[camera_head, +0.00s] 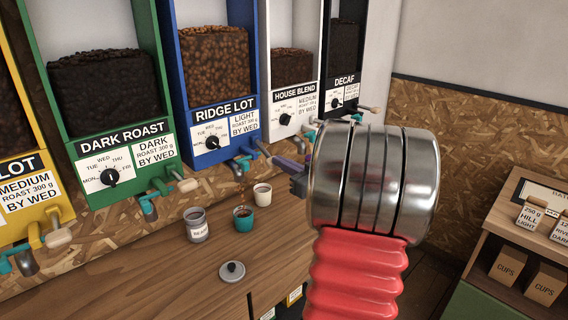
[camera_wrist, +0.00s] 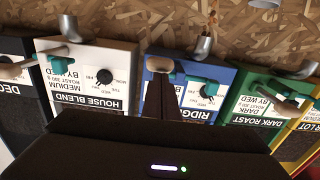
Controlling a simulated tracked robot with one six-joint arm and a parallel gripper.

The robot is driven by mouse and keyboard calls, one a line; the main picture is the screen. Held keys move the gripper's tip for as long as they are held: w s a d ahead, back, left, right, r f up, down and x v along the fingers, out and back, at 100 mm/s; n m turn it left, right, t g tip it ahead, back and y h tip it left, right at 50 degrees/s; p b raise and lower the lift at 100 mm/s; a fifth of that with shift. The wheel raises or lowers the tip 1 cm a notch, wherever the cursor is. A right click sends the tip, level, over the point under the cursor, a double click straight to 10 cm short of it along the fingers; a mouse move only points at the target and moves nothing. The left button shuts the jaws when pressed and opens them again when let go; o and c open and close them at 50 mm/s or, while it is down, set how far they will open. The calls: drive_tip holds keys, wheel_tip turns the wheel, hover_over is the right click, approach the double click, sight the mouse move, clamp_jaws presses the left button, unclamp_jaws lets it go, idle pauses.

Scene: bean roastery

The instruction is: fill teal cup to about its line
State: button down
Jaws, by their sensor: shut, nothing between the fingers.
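The teal cup (camera_head: 243,225) stands upright on the counter below the blue RIDGE LOT dispenser (camera_head: 213,118). Brown beans show inside it; its line cannot be made out. A thin trail of beans hangs in the air between the RIDGE LOT spout (camera_head: 237,168) and the cup; beans also show by the spout (camera_wrist: 203,48) in the wrist view. My gripper (camera_head: 275,158) is shut and empty, its fingertips at the RIDGE LOT lever's wooden knob (camera_head: 262,148). In the wrist view, my fingers (camera_wrist: 160,84) reach up to this knob (camera_wrist: 160,66); whether they touch is unclear.
A white cup (camera_head: 262,194) stands close behind right of the teal cup. A grey labelled jar (camera_head: 197,226) is to its left, and a round lid (camera_head: 232,271) lies in front. DARK ROAST (camera_head: 110,110) and HOUSE BLEND (camera_head: 294,95) dispensers flank RIDGE LOT. A shelf (camera_head: 510,240) stands right.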

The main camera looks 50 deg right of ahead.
drive_tip(key=shift+a+f, duration=0.1)
drive_tip(key=shift+f, duration=0.7)
wheel_tip(320, 180, up, 5)
drive_tip(key=s, duration=0.2)
drive_tip(key=s+a+f, duration=0.1)
drive_tip(key=s+f, duration=0.2)
drive_tip(key=s, duration=0.6)
drive_tip(key=shift+s+a, duration=0.15)
drive_tip(key=shift+s, duration=0.15)
